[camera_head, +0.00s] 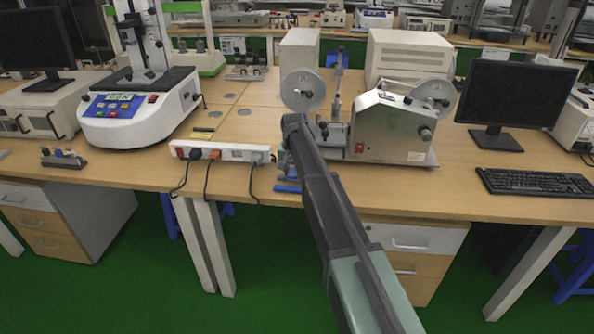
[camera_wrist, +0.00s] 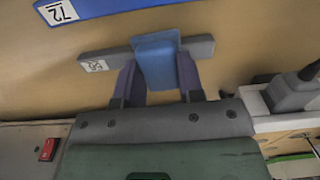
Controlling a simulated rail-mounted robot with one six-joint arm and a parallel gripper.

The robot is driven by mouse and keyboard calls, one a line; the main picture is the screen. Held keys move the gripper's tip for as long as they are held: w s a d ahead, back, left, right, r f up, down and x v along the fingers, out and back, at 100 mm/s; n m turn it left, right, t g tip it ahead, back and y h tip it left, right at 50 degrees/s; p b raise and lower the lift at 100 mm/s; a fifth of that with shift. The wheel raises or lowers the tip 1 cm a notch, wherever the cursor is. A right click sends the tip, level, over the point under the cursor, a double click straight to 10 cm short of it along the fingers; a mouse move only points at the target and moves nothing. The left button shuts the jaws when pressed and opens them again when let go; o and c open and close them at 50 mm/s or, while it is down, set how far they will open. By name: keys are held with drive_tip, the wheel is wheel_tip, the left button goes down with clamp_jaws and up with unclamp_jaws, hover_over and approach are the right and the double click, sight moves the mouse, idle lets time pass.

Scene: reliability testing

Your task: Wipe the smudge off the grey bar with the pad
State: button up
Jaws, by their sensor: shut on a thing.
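My gripper (camera_wrist: 159,75) is shut on a blue pad (camera_wrist: 156,58), with one dark finger on each side of it. The grey bar (camera_wrist: 200,47) lies on the wooden table, and the pad overlaps its middle in the wrist view. I cannot tell whether the pad touches it. No smudge shows; the pad and fingers hide part of the bar. In the head view my gripper (camera_head: 284,170) is small and partly hidden by my arm, near the table's front edge.
A blue bar (camera_wrist: 125,8) labelled 72 lies beside the grey bar; it also shows in the head view (camera_head: 288,189). A white power strip (camera_head: 222,151) with plugs and cables is left of my gripper. A reel machine (camera_head: 392,130) stands to the right.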

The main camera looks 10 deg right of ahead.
drive_tip(key=shift+w+a, duration=0.3)
drive_tip(key=shift+a, duration=0.4)
drive_tip(key=shift+w+a, duration=0.25)
drive_tip(key=shift+a, duration=0.45)
wheel_tip(320, 180, up, 6)
drive_tip(key=p, duration=0.6)
wheel_tip(320, 180, up, 3)
drive_tip(key=p, duration=0.3)
